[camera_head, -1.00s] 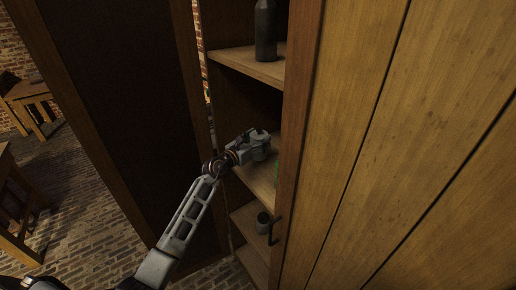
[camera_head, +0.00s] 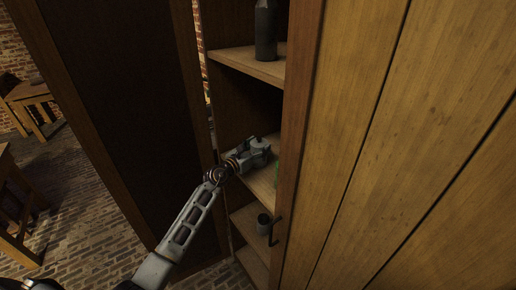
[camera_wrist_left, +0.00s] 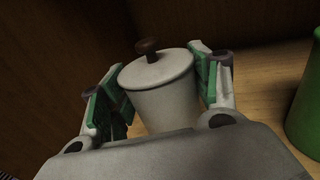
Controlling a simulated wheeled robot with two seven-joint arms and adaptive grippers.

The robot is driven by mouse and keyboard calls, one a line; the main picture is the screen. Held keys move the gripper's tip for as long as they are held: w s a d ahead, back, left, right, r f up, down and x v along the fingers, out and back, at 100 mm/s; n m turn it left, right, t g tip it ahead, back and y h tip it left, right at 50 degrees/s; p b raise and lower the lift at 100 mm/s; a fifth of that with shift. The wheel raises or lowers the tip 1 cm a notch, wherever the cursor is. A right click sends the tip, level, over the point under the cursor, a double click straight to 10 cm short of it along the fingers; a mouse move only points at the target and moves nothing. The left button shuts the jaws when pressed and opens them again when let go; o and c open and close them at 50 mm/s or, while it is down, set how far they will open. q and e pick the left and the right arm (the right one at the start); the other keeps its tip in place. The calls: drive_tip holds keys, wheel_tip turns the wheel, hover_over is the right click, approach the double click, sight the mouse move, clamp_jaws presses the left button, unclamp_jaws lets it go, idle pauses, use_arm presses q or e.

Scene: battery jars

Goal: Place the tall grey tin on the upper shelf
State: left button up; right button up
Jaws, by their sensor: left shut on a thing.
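My left gripper (camera_head: 262,149) reaches into the cabinet at the middle shelf. It is shut on a pale grey tin with a lid and a dark brown knob. In the left wrist view the grey tin (camera_wrist_left: 165,98) stands between the two green-padded fingers, one on each side. The tin is roughly upright; its base is hidden behind the gripper. The upper shelf (camera_head: 238,62) is above the gripper, with a dark bottle (camera_head: 265,35) on it. My right gripper is not in view.
A green jar (camera_wrist_left: 307,105) stands to the right of the tin. An open dark door (camera_head: 125,110) is on the left and a wooden panel (camera_head: 400,150) on the right. The upper shelf's front left is bare.

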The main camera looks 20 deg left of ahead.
use_arm(q)
drive_tip(key=shift+f, duration=0.1)
drive_tip(key=o, duration=1.1)
drive_tip(key=shift+c, duration=0.2)
drive_tip(key=shift+b+v, duration=0.35)
drive_tip(key=shift+v, duration=2.65)
drive_tip(key=shift+b+v, duration=0.5)
drive_tip(key=shift+v, duration=2.5)
